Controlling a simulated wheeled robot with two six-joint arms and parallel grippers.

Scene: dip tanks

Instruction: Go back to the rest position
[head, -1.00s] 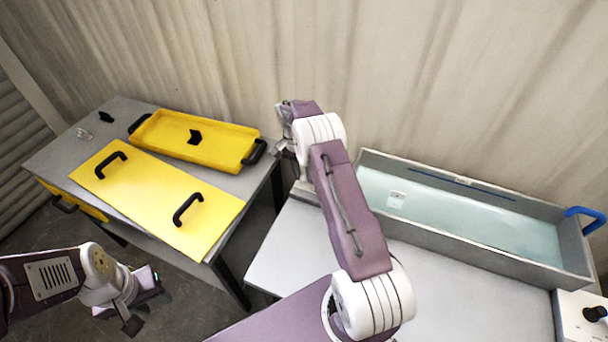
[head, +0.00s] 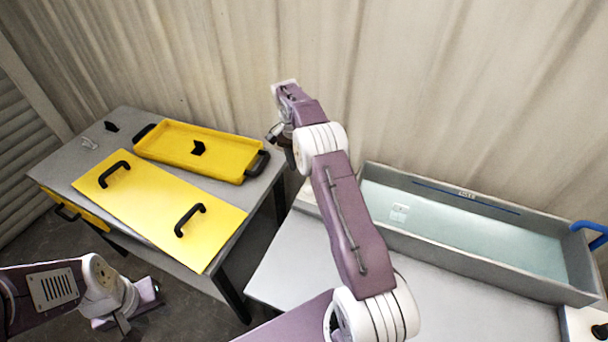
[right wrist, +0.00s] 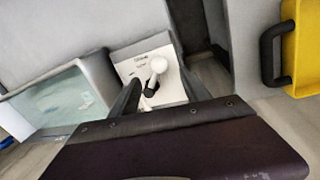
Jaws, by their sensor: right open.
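My right arm reaches up the middle of the head view, its gripper (head: 280,132) raised between the left table and the water tank. In the right wrist view its two dark fingers (right wrist: 157,88) stand apart with nothing held between them. A white panel with a white-knobbed lever (right wrist: 158,66) shows beyond the fingers; whether they touch it I cannot tell. My left gripper (head: 126,312) hangs low at the lower left of the head view, over the floor beside the left table. Its finger gap is not clear.
A yellow lid (head: 150,215) with two black handles and a yellow tray (head: 225,173) lie on the grey left table (head: 62,168). A grey water tank (head: 480,248) with a blue handle (head: 590,228) stands at right. A bare grey worktop (head: 430,298) lies before it.

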